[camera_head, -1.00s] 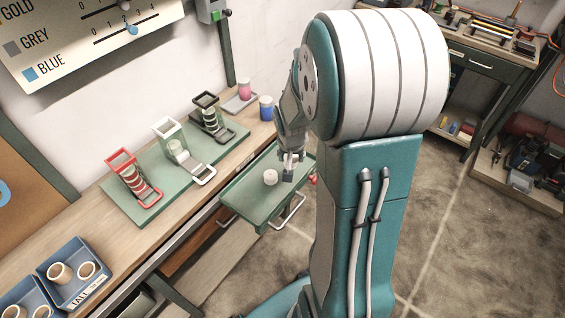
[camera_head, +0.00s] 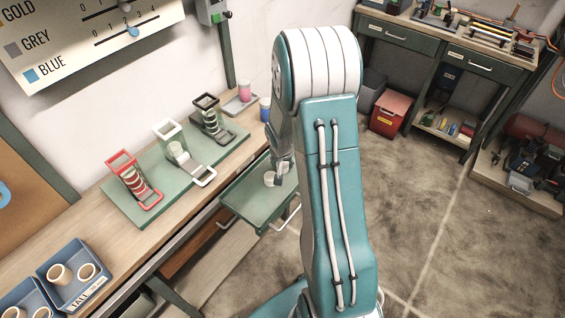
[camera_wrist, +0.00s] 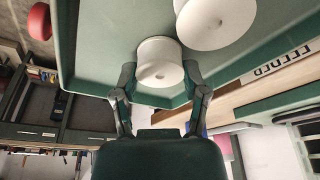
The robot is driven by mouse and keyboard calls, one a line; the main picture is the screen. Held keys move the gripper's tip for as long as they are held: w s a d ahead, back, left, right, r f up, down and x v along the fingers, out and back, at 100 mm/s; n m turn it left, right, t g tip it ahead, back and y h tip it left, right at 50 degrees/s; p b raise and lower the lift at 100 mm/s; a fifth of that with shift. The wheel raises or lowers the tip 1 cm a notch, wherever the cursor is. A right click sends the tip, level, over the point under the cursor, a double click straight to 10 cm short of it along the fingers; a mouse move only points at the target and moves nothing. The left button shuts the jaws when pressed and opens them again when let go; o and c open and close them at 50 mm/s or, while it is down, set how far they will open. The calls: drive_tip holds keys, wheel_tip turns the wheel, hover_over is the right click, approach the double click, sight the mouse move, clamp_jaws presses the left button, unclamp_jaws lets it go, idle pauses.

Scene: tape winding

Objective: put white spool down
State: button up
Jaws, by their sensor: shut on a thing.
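In the wrist view the two fingers of my gripper (camera_wrist: 160,88) are shut around a white spool (camera_wrist: 158,62), against the green tray (camera_wrist: 110,45). I cannot tell whether the held spool touches the tray floor. A second white spool (camera_wrist: 214,18) is close beside it, cut off by the top edge. In the head view my gripper (camera_head: 280,174) is low over the green tray (camera_head: 250,207), just right of a white spool (camera_head: 269,179) standing on it. The held spool is mostly hidden there by my arm.
Left of the tray, a green board (camera_head: 118,198) on the workbench carries red, white and black frames with spools. A pink spool (camera_head: 244,93) and a blue one (camera_head: 265,108) stand behind. Blue bins (camera_head: 92,288) with tan rolls are at lower left.

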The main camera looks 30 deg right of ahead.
drive_tip(key=o, duration=0.8)
drive_tip(key=shift+d, duration=0.1)
drive_tip(key=shift+o, duration=0.2)
drive_tip(key=s+a+r+n+t, duration=0.1)
drive_tip(key=s+a+r, duration=0.25)
drive_tip(key=r, duration=0.45)
drive_tip(key=s+a+r+n, duration=0.1)
drive_tip(key=s+a+r, duration=0.25)
drive_tip(key=r, duration=0.45)
drive_tip(key=s+a+r+n+t, duration=0.15)
drive_tip(key=a+r, duration=0.25)
drive_tip(key=r, duration=0.4)
drive_tip(key=s+a+r+n+y, duration=0.1)
drive_tip(key=s+a+r+n, duration=0.1)
drive_tip(key=s, duration=0.4)
drive_tip(key=s+a+r+n, duration=0.1)
drive_tip(key=s+a+r, duration=0.2)
drive_tip(key=s+a, duration=0.2)
drive_tip(key=shift+s+a+r+n+y, duration=0.2)
drive_tip(key=shift+s+a+n+y, duration=0.15)
drive_tip(key=shift+s, duration=0.7)
drive_tip(key=shift+t, duration=0.25)
